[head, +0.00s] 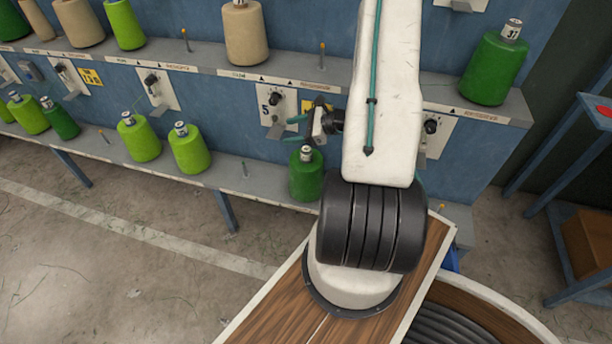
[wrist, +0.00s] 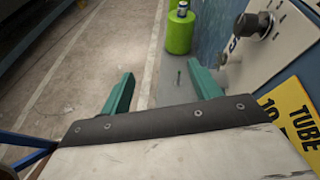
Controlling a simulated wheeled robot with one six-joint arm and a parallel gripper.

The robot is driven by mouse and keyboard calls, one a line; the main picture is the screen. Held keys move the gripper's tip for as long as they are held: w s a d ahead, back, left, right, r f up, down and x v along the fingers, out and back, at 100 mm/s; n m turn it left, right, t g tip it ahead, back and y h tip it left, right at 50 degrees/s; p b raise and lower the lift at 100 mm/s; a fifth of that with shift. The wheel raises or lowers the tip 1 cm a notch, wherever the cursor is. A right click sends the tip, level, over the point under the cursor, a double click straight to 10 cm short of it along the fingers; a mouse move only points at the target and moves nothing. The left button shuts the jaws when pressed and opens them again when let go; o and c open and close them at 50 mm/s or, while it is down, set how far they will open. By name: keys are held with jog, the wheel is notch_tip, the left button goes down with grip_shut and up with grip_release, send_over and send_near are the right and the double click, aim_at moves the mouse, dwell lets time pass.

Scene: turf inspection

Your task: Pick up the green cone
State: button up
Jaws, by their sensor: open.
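Several green cones of yarn stand on two shelves. A dark green cone (head: 306,176) is on the lower shelf, just below my gripper (head: 294,129). A large dark green cone (head: 494,70) is on the upper shelf at the right. In the wrist view my gripper (wrist: 162,73) is open, with nothing between its teal fingers. A lime green cone (wrist: 180,32) stands beyond the fingertips in that view, apart from them. Which cone is meant, I cannot tell.
A blue machine panel with knobs (head: 277,98) and labels is close beside my gripper. A bare peg (wrist: 179,75) rises from the lower shelf. A beige cone (head: 244,33) stands on the upper shelf. The concrete floor (head: 120,270) is clear at the left.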

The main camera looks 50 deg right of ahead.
aim_at(302, 151)
jog(key=s+d+f+m+h, duration=0.1)
jog(key=s+d+f+m, duration=0.1)
jog(key=f, duration=0.1)
jog(key=s+d+f+m+h, duration=0.1)
jog(key=s+d+f+m, duration=0.1)
jog(key=f, duration=0.2)
jog(key=s+d+f+m+t+h, duration=0.1)
jog(key=d+f+m+h, duration=0.1)
jog(key=f, duration=0.2)
jog(key=shift+s, duration=0.4)
jog(key=shift+d+f+h, duration=0.1)
jog(key=shift+f+h, duration=0.2)
jog(key=x, duration=0.7)
jog(key=shift+w, duration=0.25)
jog(key=shift+d, duration=0.1)
jog(key=shift+r, duration=0.1)
grip_shut()
